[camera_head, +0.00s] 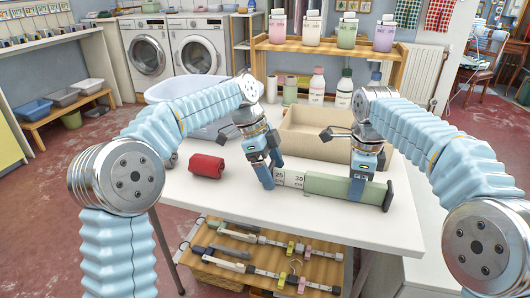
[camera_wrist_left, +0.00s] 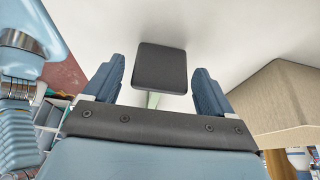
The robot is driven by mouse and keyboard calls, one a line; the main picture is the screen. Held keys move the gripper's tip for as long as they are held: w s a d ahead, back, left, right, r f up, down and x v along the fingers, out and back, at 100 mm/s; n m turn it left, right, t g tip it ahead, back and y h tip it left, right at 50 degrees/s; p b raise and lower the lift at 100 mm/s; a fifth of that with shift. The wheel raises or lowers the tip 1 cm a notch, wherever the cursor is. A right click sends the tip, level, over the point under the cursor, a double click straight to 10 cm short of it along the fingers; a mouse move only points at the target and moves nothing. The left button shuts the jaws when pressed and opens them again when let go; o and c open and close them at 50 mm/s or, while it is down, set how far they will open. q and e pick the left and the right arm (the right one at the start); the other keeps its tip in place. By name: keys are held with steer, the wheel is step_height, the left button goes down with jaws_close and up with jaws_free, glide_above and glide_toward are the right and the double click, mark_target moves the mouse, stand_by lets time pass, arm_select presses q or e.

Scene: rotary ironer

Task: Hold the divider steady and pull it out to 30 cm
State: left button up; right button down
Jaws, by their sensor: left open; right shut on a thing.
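The divider is a green bar (camera_head: 335,187) with a dark end cap (camera_head: 388,196), lying across the white table. My left gripper (camera_head: 269,172) is open at the divider's left end. In the left wrist view a dark square end plate (camera_wrist_left: 160,68) lies between the open fingers, apart from both, with a pale green part below it. The head view hides this plate behind the left fingers.
A red roll (camera_head: 207,166) lies on the table left of my left gripper. An open tan box (camera_head: 310,140) stands just behind the divider. A blue tub (camera_head: 185,91) and a wooden shelf (camera_head: 330,48) with bottles are further back. The table's front strip is clear.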

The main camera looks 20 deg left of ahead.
arm_select(q)
steer(key=v, duration=1)
steer(key=shift+r, duration=0.2)
steer(key=shift+a, duration=0.15)
arm_select(e)
steer(key=c, duration=0.8)
jaws_free()
steer(key=shift+c, duration=0.2)
